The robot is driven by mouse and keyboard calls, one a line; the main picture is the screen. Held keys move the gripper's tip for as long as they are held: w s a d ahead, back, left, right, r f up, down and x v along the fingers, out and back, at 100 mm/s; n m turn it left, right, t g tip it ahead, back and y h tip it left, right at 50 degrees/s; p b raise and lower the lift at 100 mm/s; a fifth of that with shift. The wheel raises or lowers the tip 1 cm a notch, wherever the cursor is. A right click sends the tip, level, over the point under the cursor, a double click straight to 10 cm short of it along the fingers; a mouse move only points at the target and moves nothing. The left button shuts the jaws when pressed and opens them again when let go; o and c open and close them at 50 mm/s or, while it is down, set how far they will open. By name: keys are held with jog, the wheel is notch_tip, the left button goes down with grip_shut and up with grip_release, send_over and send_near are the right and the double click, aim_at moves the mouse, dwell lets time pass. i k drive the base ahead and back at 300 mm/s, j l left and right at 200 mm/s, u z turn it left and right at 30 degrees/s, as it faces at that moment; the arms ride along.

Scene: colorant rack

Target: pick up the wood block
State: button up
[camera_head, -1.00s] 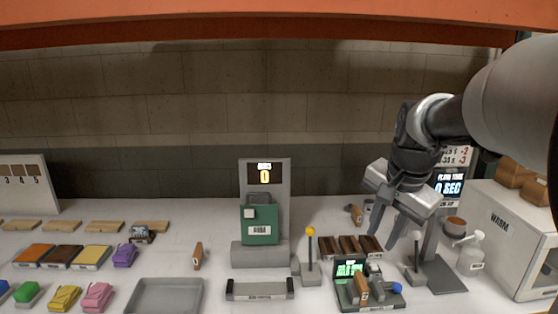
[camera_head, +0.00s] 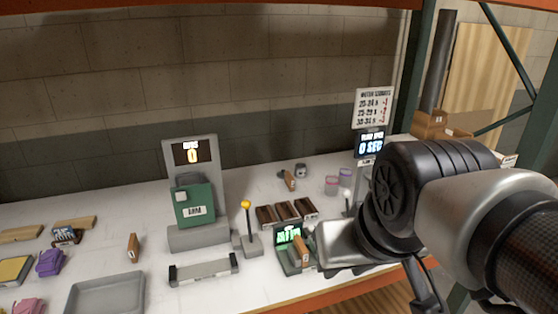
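Several small brown wood blocks show. One wood block (camera_head: 132,247) stands on the bench left of the green bin. Another wood block (camera_head: 302,251) stands on the small green-screen device, left of my gripper. A third wood block (camera_head: 289,180) is farther back, behind the dark wood slots. I cannot tell which one the task means. My gripper (camera_head: 345,244) is at the right, over the bench's front part, with its grey body close to the block on the device. My wrist hides much of it, and its fingers are not clear enough to show whether they are open or hold anything.
The green bin (camera_head: 195,206) stands before a display reading 0. A yellow-knobbed lever (camera_head: 246,223), dark wood slots (camera_head: 286,212) and a low grey holder (camera_head: 204,269) crowd the middle. A grey tray (camera_head: 106,294) is at the front left.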

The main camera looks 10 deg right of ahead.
aim_at(134, 248)
jog(key=z, duration=0.3)
jog(key=k+j+z, duration=0.1)
jog(key=j, duration=0.3)
jog(key=k+j+z, duration=0.1)
jog(key=k+j, duration=0.15)
jog(key=j, duration=0.15)
jog(key=k+j+z, duration=0.1)
jog(key=j, duration=0.3)
jog(key=k+u, duration=0.1)
jog(key=u, duration=1.15)
jog(key=i+j+z, duration=0.25)
jog(key=i+j, duration=0.2)
